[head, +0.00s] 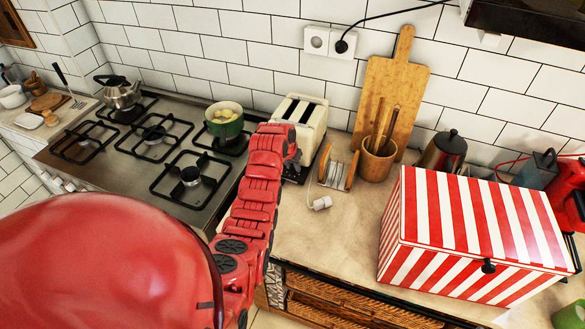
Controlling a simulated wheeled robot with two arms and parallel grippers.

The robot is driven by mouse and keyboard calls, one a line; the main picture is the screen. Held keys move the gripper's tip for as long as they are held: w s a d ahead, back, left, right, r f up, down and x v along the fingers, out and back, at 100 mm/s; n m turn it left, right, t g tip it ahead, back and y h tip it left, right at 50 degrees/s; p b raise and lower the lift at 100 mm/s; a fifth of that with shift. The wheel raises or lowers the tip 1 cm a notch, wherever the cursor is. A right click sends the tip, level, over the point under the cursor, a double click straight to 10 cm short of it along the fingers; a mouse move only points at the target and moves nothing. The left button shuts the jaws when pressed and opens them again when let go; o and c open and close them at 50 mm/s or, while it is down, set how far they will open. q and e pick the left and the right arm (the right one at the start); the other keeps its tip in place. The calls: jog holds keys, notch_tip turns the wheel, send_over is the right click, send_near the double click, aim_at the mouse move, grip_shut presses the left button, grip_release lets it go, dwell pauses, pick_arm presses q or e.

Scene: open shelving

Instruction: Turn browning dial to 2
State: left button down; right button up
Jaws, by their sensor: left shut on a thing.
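A cream toaster (301,112) with two dark slots stands on the counter against the tiled wall, right of the hob. My left arm reaches up to it from below, and my left gripper (295,162) is at the toaster's near end, low on its front. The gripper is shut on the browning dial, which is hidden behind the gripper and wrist. The dial's setting cannot be read. My right gripper is not in view.
A green pot (224,121) sits on the gas hob (150,185) left of the toaster. A cable with a white plug (320,203), a wooden utensil cup (377,160), a cutting board (393,85) and a red-striped box (475,235) stand to the right. The counter before them is clear.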

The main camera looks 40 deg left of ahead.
pick_arm(q)
jog(key=shift+w+d+f+n+b, duration=0.1)
jog(key=shift+d+f+n+b, duration=0.1)
jog(key=shift+n+b, duration=0.25)
jog(key=n+y+b, duration=0.1)
jog(key=n+b, duration=0.2)
jog(key=n+g+y+b, duration=0.1)
jog(key=n+b, duration=0.2)
jog(key=b, duration=0.1)
jog(key=shift+w+d+n+y+b, duration=0.1)
jog(key=shift+n+y+b, duration=0.15)
jog(key=shift+y+b, duration=0.05)
jog(key=shift+r+n+g+b, duration=0.2)
jog(key=shift+n+g+b, duration=0.1)
jog(key=shift+n+b, duration=0.5)
jog(key=c, duration=0.6)
grip_release()
jog(key=shift+c, duration=0.2)
